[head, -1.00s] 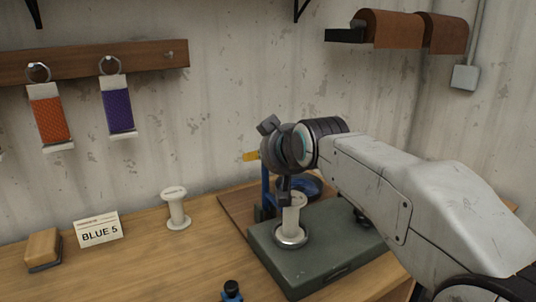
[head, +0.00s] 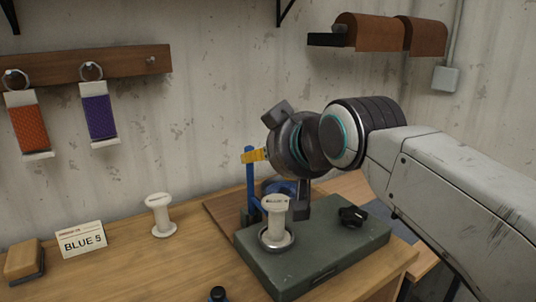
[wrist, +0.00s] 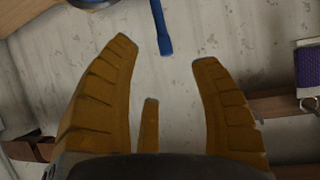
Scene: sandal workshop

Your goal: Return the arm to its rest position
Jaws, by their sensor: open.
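My gripper (head: 284,152) is at the end of my arm, above the back of the green-grey box, with its fingers spread and nothing between them. In the wrist view its yellow-brown fingers (wrist: 163,56) are apart, facing the wall. A white spool (head: 275,215) stands upright in a metal ring on the green-grey box (head: 318,262), apart from the open fingers as far as I can tell.
A blue post (head: 252,182) stands close behind the gripper; a blue bar (wrist: 161,28) shows in the wrist view. A second white spool (head: 160,216), a "BLUE 5" card (head: 82,241) and a wooden block (head: 23,262) stand left. Orange (head: 28,126) and purple (head: 99,115) straps hang above.

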